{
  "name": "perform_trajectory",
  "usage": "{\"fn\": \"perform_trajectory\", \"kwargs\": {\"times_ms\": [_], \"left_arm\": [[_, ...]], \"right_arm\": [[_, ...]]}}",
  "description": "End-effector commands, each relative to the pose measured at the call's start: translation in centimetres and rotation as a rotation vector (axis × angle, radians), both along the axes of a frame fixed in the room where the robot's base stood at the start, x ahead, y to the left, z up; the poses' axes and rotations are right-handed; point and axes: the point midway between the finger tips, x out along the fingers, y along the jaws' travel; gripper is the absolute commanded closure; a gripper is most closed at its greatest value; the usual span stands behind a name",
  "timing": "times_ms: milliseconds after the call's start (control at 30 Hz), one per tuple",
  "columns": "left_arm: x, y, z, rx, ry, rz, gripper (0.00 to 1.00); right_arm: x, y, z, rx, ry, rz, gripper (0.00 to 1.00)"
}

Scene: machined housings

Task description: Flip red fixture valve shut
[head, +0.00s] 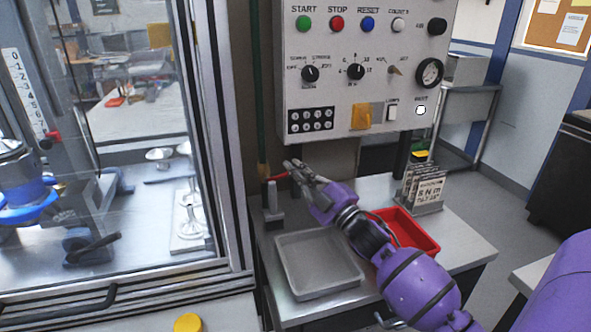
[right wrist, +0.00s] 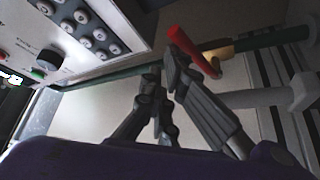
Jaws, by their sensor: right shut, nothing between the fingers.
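The red valve handle (head: 279,176) sticks out sideways from a brass valve body (head: 263,172) low on the green vertical pipe (head: 256,90), left of the control panel. In the right wrist view the red handle (right wrist: 192,50) lies at a slant across the line of the pipe, by the brass body (right wrist: 222,51). My right gripper (head: 293,166) is shut and empty, its fingertips just right of and slightly above the handle. In the right wrist view its fingertips (right wrist: 164,70) are close to the handle; I cannot tell whether they touch it. My left gripper is out of view.
The control panel (head: 340,50) hangs above my right gripper. Below stand a grey tray (head: 320,290), a red bin (head: 425,240), a grey post (head: 272,208) and a card rack (head: 425,190) on a bench. A glazed machine enclosure (head: 215,130) borders the left.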

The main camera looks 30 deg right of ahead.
Motion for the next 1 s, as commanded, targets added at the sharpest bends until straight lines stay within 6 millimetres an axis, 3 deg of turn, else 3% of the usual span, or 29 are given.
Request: {"fn": "perform_trajectory", "kwargs": {"times_ms": [267, 467, 1000], "left_arm": [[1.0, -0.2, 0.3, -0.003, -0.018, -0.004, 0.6], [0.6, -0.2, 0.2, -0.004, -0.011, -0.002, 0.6], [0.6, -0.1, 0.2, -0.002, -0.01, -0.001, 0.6]], "right_arm": [[0.0, -0.1, -0.1, 0.0, 0.002, -0.001, 1.0], [-0.8, -0.2, -0.4, 0.0, 0.003, -0.001, 1.0], [-10.1, -1.6, -3.5, 0.001, 0.001, -0.001, 1.0]]}}
